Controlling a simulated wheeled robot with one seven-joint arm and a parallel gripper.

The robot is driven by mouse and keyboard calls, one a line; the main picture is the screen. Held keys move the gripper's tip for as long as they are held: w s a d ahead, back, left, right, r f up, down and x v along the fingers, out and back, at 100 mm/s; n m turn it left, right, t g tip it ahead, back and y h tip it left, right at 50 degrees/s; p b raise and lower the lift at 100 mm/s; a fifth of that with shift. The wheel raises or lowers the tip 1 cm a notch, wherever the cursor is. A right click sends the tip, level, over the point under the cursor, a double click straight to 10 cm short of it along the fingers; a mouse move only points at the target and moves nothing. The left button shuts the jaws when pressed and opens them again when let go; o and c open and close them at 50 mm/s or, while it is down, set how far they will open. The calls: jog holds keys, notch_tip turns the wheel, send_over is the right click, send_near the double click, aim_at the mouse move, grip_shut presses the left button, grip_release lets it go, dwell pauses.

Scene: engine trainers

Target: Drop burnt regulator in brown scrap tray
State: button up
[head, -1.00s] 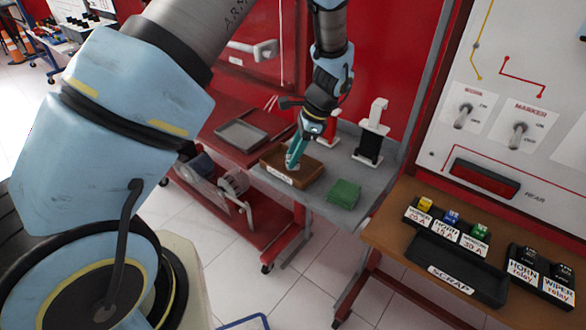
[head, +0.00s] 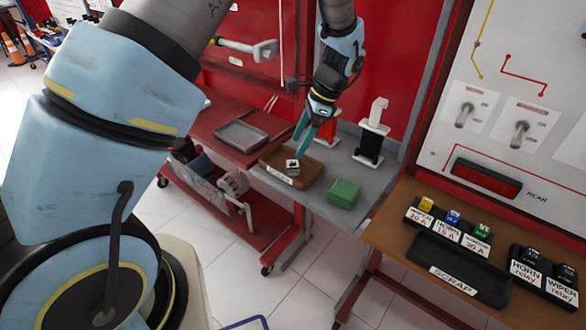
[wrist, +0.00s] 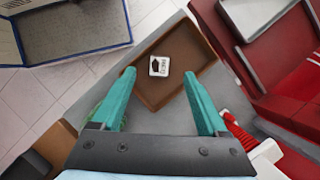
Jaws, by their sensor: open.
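The brown scrap tray (head: 312,170) stands on the grey shelf, with a white label on its front. A small white and dark block, apparently the burnt regulator (head: 292,167), lies inside the tray. In the wrist view the regulator (wrist: 159,66) rests on the floor of the brown tray (wrist: 185,88), its light face with dark marks showing. My gripper (head: 302,146) is above the tray and apart from the regulator. In the wrist view my gripper (wrist: 160,82) has its two teal fingers spread wide with nothing between them.
A green block (head: 344,193) sits on the grey shelf right of the tray. A black and white post (head: 373,135) stands behind it. A grey tray (head: 241,135) is on the red bench to the left. A black SCRAP tray (head: 458,268) is on the wooden table at right.

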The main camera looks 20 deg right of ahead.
jog(key=v, duration=0.6)
jog(key=shift+b, duration=0.4)
jog(key=w+a+r+n+g+h, duration=0.15)
jog(key=a+n, duration=0.35)
jog(key=a, duration=0.5)
jog(key=w+a+r+n+h, duration=0.15)
jog(key=a+n, duration=0.35)
jog(key=a, duration=0.5)
jog(key=s+a+n+t, duration=0.1)
jog(key=s+a+n, duration=0.2)
jog(key=a+n, duration=0.2)
jog(key=s+a+r+n+t+h, duration=0.1)
jog(key=s+a+n, duration=0.1)
jog(key=a+n, duration=0.3)
jog(key=a, duration=0.4)
jog(key=shift+s+a, duration=0.25)
jog(key=shift+s, duration=0.15)
